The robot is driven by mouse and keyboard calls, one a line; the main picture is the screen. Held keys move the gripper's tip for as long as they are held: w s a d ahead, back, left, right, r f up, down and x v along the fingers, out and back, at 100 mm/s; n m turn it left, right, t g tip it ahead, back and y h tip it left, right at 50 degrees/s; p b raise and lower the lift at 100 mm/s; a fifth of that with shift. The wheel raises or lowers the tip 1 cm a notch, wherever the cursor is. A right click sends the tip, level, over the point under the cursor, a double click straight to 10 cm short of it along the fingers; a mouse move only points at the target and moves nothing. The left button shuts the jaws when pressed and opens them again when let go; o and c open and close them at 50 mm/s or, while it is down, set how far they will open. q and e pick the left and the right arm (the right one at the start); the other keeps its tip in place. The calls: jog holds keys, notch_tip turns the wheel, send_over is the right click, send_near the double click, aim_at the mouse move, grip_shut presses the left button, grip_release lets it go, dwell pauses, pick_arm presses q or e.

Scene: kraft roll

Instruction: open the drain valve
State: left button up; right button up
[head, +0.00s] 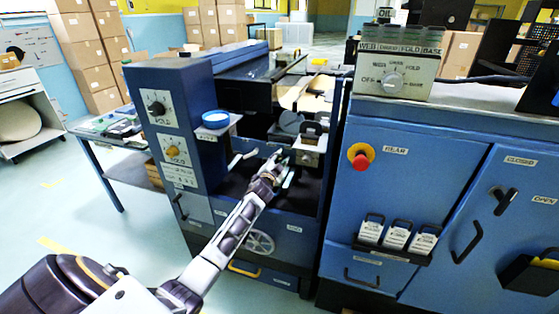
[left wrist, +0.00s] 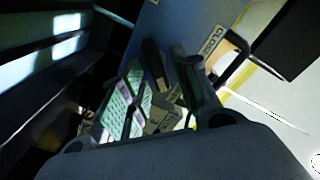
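My left gripper (head: 277,164) reaches into the open middle bay of the blue machine. In the left wrist view, its two fingers (left wrist: 160,92) stand apart, with a dark lever-like handle (left wrist: 155,60) beyond the gap between them. I cannot tell whether they touch it. A label beginning "CLOS" (left wrist: 212,42) lies to its right. In the head view a black turn handle (head: 504,200) sits on the right cabinet, between labels "CLOSED" (head: 520,161) and "OPEN" (head: 544,200), well away from my gripper. No readable label names the drain valve. My right gripper is out of view.
A spoked handwheel (head: 259,242) is below my left forearm. A red button (head: 360,161) and a control box (head: 394,75) are to the right. Floor is free at left.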

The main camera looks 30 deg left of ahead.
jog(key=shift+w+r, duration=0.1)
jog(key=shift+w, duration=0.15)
pick_arm(q)
jog(key=shift+s, duration=0.2)
jog(key=shift+v, duration=1.1)
jog(key=v, duration=0.9)
jog(key=shift+s+d, duration=0.15)
jog(key=shift+s, duration=0.05)
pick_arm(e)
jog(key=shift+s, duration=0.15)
